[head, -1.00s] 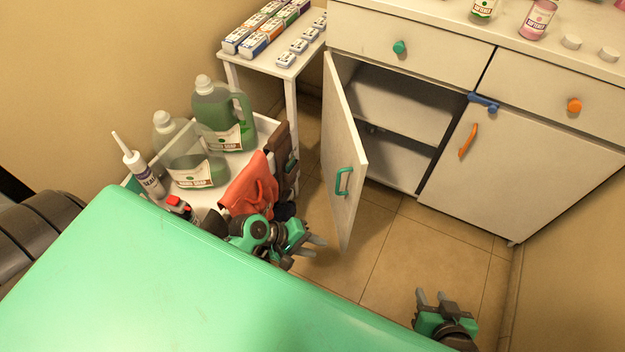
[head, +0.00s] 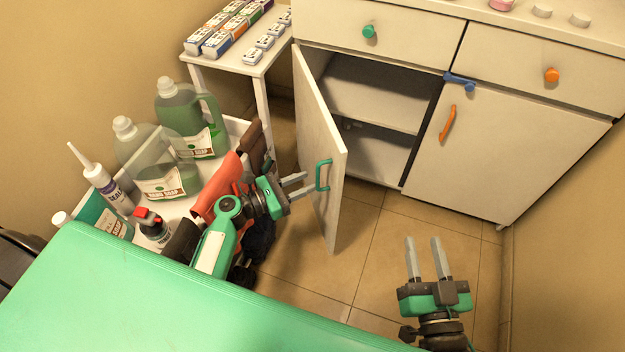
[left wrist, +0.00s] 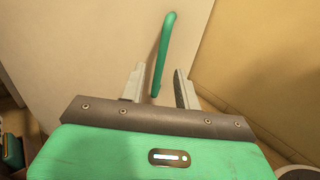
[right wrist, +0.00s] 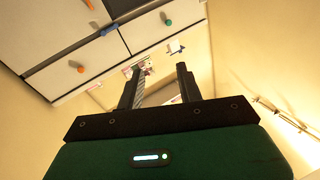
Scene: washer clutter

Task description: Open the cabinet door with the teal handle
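The cabinet door (head: 318,150) with the teal handle (head: 323,176) stands swung out from the cabinet, and the shelves inside (head: 372,97) show. My left gripper (head: 304,187) is at the door's outer face, its fingers pointing at the handle. In the left wrist view the teal handle (left wrist: 163,55) stands upright, its lower end between the two open fingers (left wrist: 157,88); I cannot tell whether they touch it. My right gripper (head: 423,243) is open and empty over the floor, in front of the cabinet's right side.
A white cart (head: 237,127) with soap jugs, a sealant tube and red cloth stands close beside my left arm. A small white table (head: 255,62) with boxes is behind it. The right door (head: 470,150) is shut, with an orange handle (head: 447,123) and blue latch (head: 459,81).

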